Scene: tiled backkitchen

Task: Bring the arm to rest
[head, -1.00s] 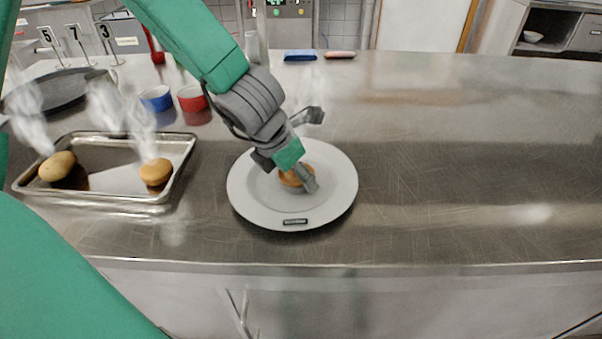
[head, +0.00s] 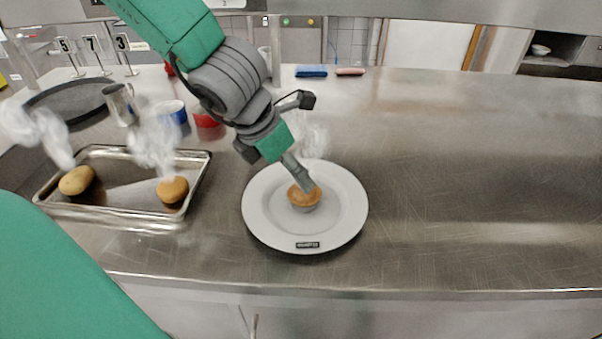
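My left gripper (head: 306,144) comes in from the upper left and hangs over the plate. Its two fingers are spread wide apart, with nothing between them that I can see. A small steaming golden-brown muffin (head: 303,202) sits upright on the large white round plate (head: 262,222), near its middle. The lower fingertip overlaps the muffin's top edge in the picture; I cannot tell whether it touches. The plate has a small dark label on its front rim. My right gripper is not in view.
A metal tray (head: 120,211) at the left holds a steaming potato-like item (head: 76,181) and a steaming bun (head: 172,190). Behind are a dark round pan (head: 70,103), a metal jug (head: 119,104), a blue cup (head: 171,112) and a red cup (head: 205,119). The counter's right side is clear.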

